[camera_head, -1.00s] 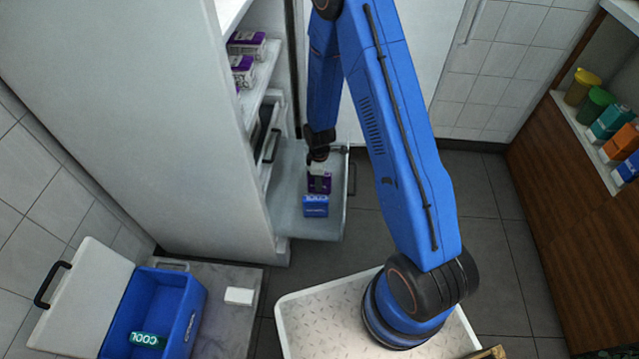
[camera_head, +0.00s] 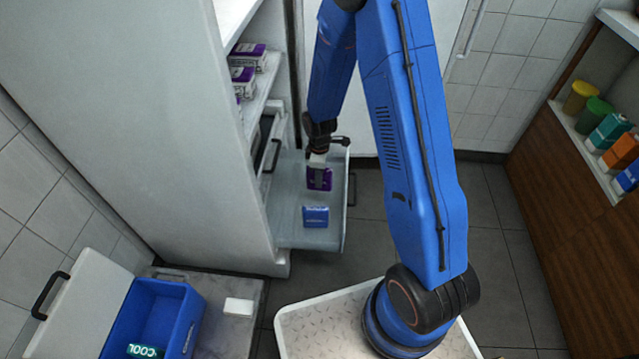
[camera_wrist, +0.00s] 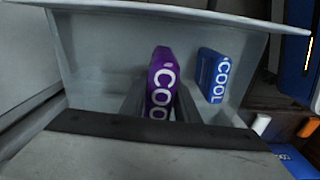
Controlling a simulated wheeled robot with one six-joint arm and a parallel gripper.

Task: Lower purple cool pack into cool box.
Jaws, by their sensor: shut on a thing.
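The purple cool pack (camera_head: 326,182) is in the pulled-out fridge drawer (camera_head: 290,235), at its far part. In the wrist view the purple cool pack (camera_wrist: 162,78) stands upright between my fingers, its "COOL" lettering showing. My gripper (camera_head: 319,172) reaches down into the drawer and is shut on the purple pack; it also shows in the wrist view (camera_wrist: 158,105). The cool box (camera_head: 187,318) is blue and stands open at the lower left, with its white lid (camera_head: 85,305) tipped back. A green cool pack (camera_head: 146,351) lies inside it.
A small white block (camera_head: 238,306) lies on the grey slab (camera_head: 222,330) beside the cool box.

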